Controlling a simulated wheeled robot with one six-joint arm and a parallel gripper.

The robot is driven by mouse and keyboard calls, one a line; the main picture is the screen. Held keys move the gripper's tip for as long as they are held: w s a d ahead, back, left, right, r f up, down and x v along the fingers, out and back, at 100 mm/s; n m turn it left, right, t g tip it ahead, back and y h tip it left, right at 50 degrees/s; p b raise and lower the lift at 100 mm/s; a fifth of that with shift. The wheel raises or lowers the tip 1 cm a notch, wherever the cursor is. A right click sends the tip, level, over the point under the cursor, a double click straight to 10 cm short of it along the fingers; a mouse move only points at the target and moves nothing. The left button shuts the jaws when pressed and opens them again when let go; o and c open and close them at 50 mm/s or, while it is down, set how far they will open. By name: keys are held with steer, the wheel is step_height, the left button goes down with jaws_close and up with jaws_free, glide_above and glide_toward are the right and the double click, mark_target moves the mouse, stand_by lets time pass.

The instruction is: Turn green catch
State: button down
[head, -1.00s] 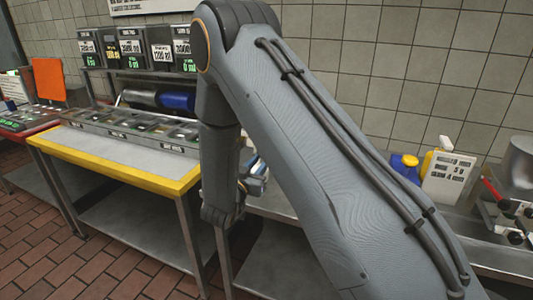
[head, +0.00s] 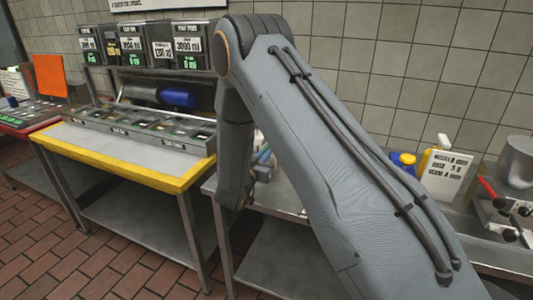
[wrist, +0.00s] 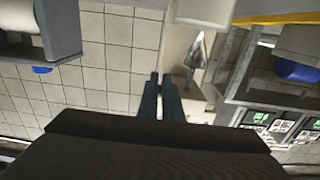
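I cannot make out a green catch in either view. In the head view my arm crosses the middle and hides part of the counter behind it; my gripper is out of clear sight there. In the wrist view my gripper (wrist: 160,77) shows as two slim blue-grey fingers close together, with nothing visible between them. They point at the tiled wall and touch nothing that I can see. A blue cylinder (head: 178,98) lies behind the yellow-edged table, and it also shows in the wrist view (wrist: 298,72).
The yellow-edged table (head: 115,147) carries a row of bins (head: 150,127) under several display boxes (head: 187,45). An orange board (head: 50,76) stands at the left. A blue container (head: 403,163), a white label card (head: 446,175) and a red-handled device (head: 505,205) stand at the right.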

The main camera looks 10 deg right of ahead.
steer(key=shift+w+d+f+b, duration=0.1)
steer(key=shift+f+b, duration=0.15)
steer(key=shift+b, duration=0.5)
steer(key=shift+w+f+t+h+b, duration=0.1)
steer(key=shift+t+h+b, duration=0.35)
steer(key=shift+b, duration=0.4)
steer(key=c, duration=1.9)
jaws_free()
steer(key=shift+c, duration=0.2)
steer(key=r+b+v, duration=0.1)
steer(key=b+v, duration=0.1)
steer(key=v, duration=0.5)
steer(key=shift+s+f, duration=0.35)
steer(key=shift+f, duration=0.2)
